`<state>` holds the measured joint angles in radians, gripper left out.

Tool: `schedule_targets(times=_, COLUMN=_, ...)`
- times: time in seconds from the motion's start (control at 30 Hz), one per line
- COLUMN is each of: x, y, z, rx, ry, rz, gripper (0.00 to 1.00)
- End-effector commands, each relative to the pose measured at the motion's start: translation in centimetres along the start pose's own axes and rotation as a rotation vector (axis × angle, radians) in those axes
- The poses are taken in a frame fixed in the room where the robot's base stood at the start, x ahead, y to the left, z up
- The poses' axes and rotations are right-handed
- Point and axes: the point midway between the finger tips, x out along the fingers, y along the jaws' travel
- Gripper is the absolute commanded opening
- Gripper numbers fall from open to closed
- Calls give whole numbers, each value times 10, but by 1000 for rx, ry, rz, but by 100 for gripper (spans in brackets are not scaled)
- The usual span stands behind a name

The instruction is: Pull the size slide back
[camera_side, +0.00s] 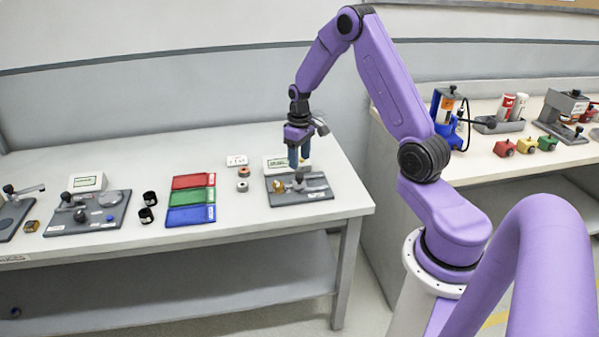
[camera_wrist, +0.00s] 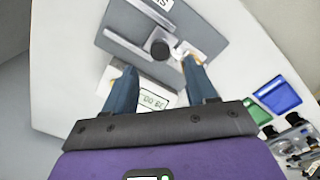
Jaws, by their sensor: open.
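The gauge station is a dark grey plate (camera_side: 318,194) at the right end of the table, under my gripper (camera_side: 298,163). In the wrist view the plate (camera_wrist: 120,22) carries a grey slide rail (camera_wrist: 128,48) with a round black knob (camera_wrist: 160,49), which I take to be the size slide's handle. My gripper (camera_wrist: 159,66) is open, its two blue fingers pointing down. In the wrist view the knob appears between and just beyond the fingertips; contact cannot be told. A brass-coloured piece (camera_side: 280,185) sits at the plate's left side.
A white display box (camera_wrist: 152,98) stands behind the station, partly hidden by my fingers. Left of it are grey rings (camera_side: 243,178), a white socket block (camera_side: 237,160) and red, green and blue trays (camera_side: 190,215). Another station (camera_side: 90,212) stands further left. The table's right edge is close.

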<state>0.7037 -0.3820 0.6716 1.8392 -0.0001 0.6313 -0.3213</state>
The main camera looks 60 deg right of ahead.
Motion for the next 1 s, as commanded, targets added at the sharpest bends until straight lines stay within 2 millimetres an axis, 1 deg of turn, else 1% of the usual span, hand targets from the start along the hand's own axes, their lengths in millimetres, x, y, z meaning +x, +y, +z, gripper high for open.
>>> schedule_targets(times=0.03, x=11, y=-1, z=1, rx=-1, ry=-5, rz=-2, gripper=56)
schedule_targets(times=0.1, x=23, y=-1, z=1, rx=-1, ry=-4, rz=-1, gripper=56)
schedule_targets(times=0.2, x=37, y=0, z=1, rx=1, ry=-3, rz=-1, gripper=56)
schedule_targets(times=0.33, x=50, y=0, z=0, rx=0, ry=-2, rz=-1, gripper=56)
schedule_targets(times=0.5, x=58, y=0, z=0, rx=0, ry=1, rz=0, gripper=56)
schedule_targets(times=0.77, x=59, y=0, z=0, rx=0, ry=1, rz=0, gripper=56)
schedule_targets(times=0.8, x=59, y=0, z=0, rx=0, ry=1, rz=0, gripper=53)
schedule_targets(times=0.87, x=59, y=0, z=0, rx=0, ry=1, rz=0, gripper=34)
schedule_targets(times=0.9, x=59, y=0, z=0, rx=0, ry=1, rz=0, gripper=21)
schedule_targets(times=0.97, x=59, y=0, z=0, rx=0, ry=1, rz=0, gripper=1)
schedule_targets(times=1.0, x=59, y=0, z=0, rx=0, ry=1, rz=0, gripper=0)
